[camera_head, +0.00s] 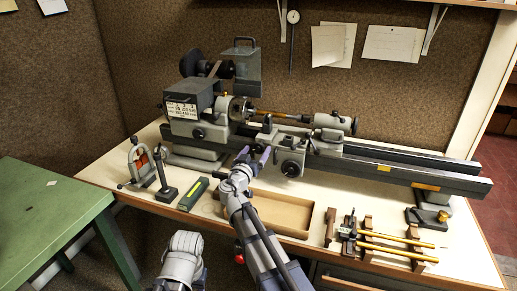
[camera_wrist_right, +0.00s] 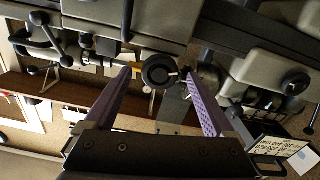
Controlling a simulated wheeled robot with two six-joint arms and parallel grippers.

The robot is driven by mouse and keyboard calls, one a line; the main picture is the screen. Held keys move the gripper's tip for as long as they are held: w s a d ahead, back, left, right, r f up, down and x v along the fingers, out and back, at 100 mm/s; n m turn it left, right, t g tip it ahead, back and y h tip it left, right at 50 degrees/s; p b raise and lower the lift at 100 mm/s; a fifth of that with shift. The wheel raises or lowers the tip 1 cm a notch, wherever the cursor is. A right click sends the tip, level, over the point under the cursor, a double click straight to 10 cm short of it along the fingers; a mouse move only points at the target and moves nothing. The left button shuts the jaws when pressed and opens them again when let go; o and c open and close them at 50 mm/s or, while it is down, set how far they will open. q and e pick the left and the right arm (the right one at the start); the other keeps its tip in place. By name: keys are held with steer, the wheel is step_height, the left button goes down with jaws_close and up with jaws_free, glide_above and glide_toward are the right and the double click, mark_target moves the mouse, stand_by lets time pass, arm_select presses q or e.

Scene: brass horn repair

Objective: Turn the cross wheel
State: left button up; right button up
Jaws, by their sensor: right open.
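The lathe's carriage (camera_head: 289,153) stands in the middle of the bed in the head view. A dark round wheel (camera_wrist_right: 158,70) shows in the right wrist view, between the two fingertips in the picture. I see a gap on both sides of it, and cannot tell whether it sits between the fingers in depth. A dark round knob (camera_head: 291,168) is on the carriage front in the head view; I cannot tell if it is the same wheel. My right gripper (camera_head: 253,155) is open and empty, its purple fingers close to the carriage's left side. My left gripper is not visible.
The headstock (camera_head: 190,110) is left of the gripper, the tailstock (camera_head: 332,122) right. An open cardboard tray (camera_head: 309,222) lies below the carriage. A green box (camera_head: 194,193), a small clamp stand (camera_head: 141,165) and a rack with yellow rods (camera_head: 385,245) occupy the bench front.

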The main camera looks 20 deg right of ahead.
steer(key=shift+x, duration=1.4)
steer(key=c, duration=1.4)
